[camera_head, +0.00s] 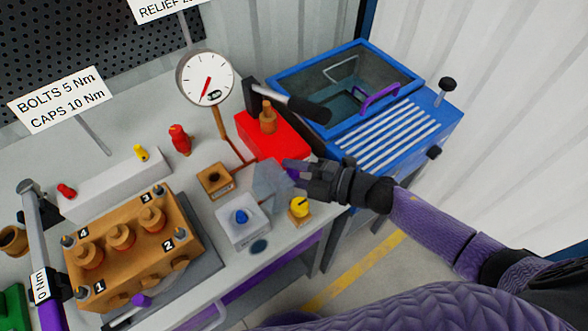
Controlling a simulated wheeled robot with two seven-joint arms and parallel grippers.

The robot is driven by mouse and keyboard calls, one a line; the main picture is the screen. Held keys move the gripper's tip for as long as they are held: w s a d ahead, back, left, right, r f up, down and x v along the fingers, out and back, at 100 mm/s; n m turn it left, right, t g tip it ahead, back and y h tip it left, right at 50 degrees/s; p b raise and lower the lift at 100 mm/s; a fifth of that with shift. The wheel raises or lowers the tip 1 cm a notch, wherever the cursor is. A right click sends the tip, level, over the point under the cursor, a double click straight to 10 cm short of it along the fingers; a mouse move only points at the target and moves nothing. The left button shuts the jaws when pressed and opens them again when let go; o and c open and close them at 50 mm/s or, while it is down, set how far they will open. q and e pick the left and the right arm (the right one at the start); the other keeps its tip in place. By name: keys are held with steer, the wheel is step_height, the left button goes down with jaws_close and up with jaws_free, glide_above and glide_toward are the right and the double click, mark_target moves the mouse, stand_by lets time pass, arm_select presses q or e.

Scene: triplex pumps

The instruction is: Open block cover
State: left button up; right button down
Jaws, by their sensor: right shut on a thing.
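The clear cover (268,180) stands raised and tilted at the back right of a grey box (236,235) with a blue knob (240,215). My right gripper (291,170) comes in from the right and is shut at the cover's right edge, where a small purple part shows. The fingers partly hide the grip. The knob is uncovered on the box's top. My left gripper is out of view.
An orange pump block (130,243) with numbered bolts stands at left. A yellow knob (299,207) is close below my right gripper. A red pump (272,135) with a black handle, a pressure gauge (205,78) and a blue wash tank (400,130) stand behind.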

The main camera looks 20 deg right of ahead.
stand_by(0.4)
steer(key=r+p, duration=0.1)
steer(key=p, duration=0.1)
steer(key=r+n+h+p, duration=0.1)
steer(key=p, duration=0.1)
steer(key=shift+s+a, duration=0.15)
steer(key=shift+a, duration=0.2)
steer(key=shift+f+n, duration=0.15)
steer(key=shift+n, duration=0.15)
steer(key=shift+f, duration=0.15)
steer(key=shift+c, duration=1.8)
jaws_free()
steer(key=p+v, duration=0.1)
steer(key=v, duration=0.8)
steer(key=shift+s+d+r, duration=0.25)
